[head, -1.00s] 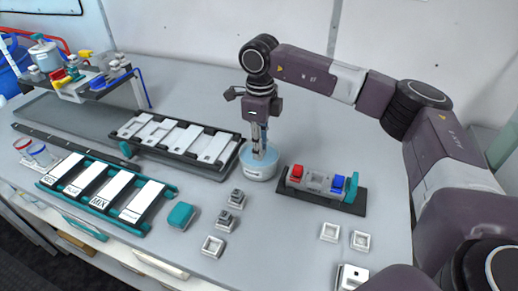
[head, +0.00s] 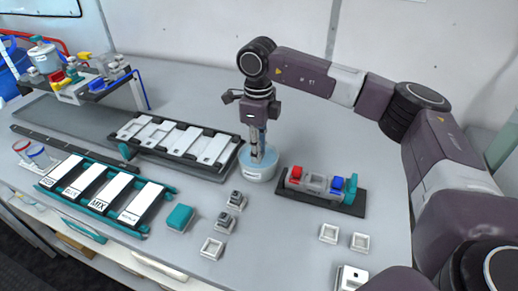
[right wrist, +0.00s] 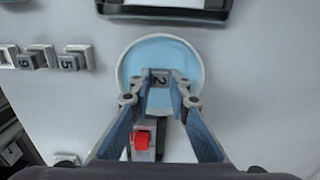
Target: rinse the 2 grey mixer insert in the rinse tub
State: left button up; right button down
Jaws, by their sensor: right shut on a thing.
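The rinse tub (head: 258,174) is a round pale tub with light blue water, standing near the middle of the bench. My right gripper (head: 257,155) points down into it. In the right wrist view, its fingertips (right wrist: 160,76) are shut on the grey mixer insert (right wrist: 160,82) marked 2, inside the outline of the tub (right wrist: 127,62). The insert is mostly hidden by the fingers in the head view. I cannot tell how deep it sits in the water. My left gripper is not in view.
A block (head: 316,183) with red and blue parts stands on a dark base just right of the tub. Dark-topped inserts (head: 236,201) and empty white holders (head: 329,233) lie in front. A black-framed rack (head: 180,143) is left of the tub. Bench behind the tub is clear.

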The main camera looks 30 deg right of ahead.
jog(key=shift+r, duration=0.1)
dwell(0.3)
notch_tip(320, 180, up, 9)
jog(key=p, duration=0.5)
jog(key=shift+p, duration=0.4)
